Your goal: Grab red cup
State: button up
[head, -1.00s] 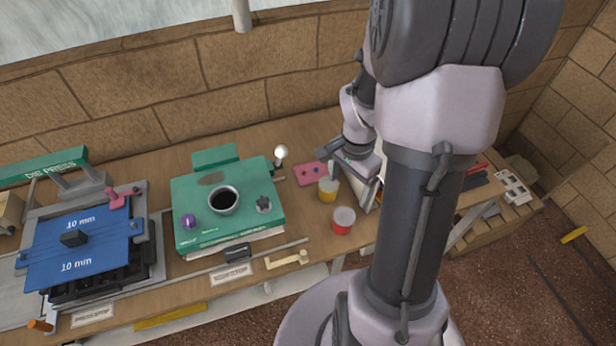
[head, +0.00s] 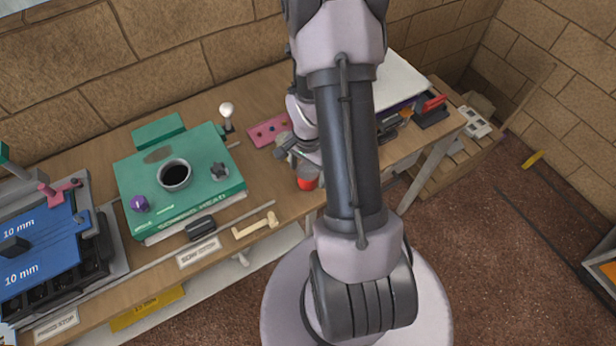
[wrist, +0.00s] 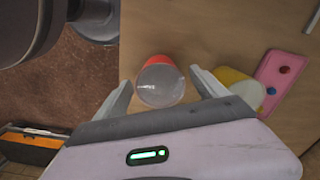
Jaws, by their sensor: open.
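The red cup (wrist: 161,83) stands between the two open fingers of my gripper (wrist: 160,88) in the wrist view, with bare space on both sides of it. Its top is whitish and its side red. In the head view the red cup (head: 307,179) is partly hidden by my arm, near the table's front edge. My gripper (head: 292,150) shows there just behind and left of the cup, mostly hidden. A yellow cup (wrist: 238,88) is just outside the right finger in the wrist view.
A pink plate (head: 268,131) with coloured knobs lies behind the cup. The green scoring head (head: 180,180) sits to the left on the wooden table. A white board (head: 398,82) and red-and-black items (head: 432,108) are at the right.

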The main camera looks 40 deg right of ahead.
jog(key=shift+r, duration=0.1)
jog(key=shift+c, duration=0.2)
jog(key=c, duration=1.4)
jog(key=shift+o, duration=0.2)
jog(key=shift+r, duration=0.1)
